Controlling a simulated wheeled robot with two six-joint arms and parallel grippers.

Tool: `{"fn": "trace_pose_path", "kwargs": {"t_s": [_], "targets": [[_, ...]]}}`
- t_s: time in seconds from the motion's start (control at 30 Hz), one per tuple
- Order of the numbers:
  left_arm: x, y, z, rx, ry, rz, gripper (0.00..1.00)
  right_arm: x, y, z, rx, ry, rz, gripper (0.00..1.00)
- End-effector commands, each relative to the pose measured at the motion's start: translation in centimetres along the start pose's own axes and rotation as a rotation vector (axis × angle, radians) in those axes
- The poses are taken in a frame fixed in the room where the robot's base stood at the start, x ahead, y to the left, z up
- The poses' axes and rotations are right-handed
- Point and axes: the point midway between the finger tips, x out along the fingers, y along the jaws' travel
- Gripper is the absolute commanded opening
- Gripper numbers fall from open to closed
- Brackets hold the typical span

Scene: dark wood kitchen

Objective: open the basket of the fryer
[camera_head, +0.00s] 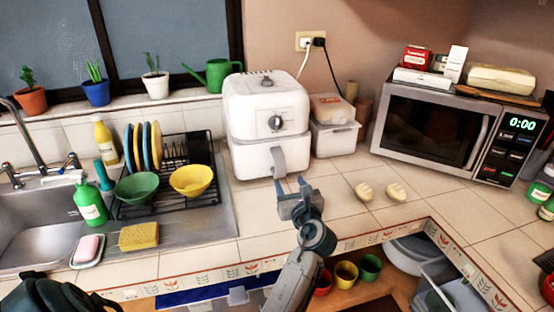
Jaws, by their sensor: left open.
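The white fryer (266,108) stands on the tiled counter against the back wall, with a round dial on its front. Its basket (252,158) is the lower part and looks shut flush with the body. The grey basket handle (278,161) sticks out at the front. My left gripper (290,184) is open and empty, just in front of and below the handle, its fingers pointing toward the fryer. It looks close to the handle, but I cannot tell whether they touch. My right gripper is not clearly seen; a dark arm part shows at the bottom left.
A dish rack (165,203) with bowls and plates and a sink (35,235) lie left. Plastic containers (335,138) stand right of the fryer, then a microwave (440,128). Two pale pieces of food (397,191) lie on the counter. An open shelf (385,290) with cups is below.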

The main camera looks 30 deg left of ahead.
Motion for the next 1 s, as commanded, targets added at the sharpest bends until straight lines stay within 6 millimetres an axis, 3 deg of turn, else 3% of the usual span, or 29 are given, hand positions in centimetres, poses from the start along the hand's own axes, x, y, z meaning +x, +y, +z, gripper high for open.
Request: {"fn": "trace_pose_path", "kwargs": {"t_s": [0.3,0.5,0.7,1.0], "targets": [[5.4,0.1,0.4,0.003,-0.003,0.003,0.51,-1.3,1.9,1.6,-0.009,-0.017,0.019,0.36],[8.7,0.1,0.2,0.000,-0.001,0.001,0.51,-1.8,2.1,1.6,-0.010,-0.018,0.020,0.36],[10.2,0.1,0.1,-0.001,0.000,0.001,0.51,-1.8,1.1,1.2,-0.005,-0.016,0.011,0.36],[10.4,0.1,0.0,-0.002,0.001,0.000,0.49,-1.8,0.3,1.3,-0.001,-0.016,0.002,0.36]]}}
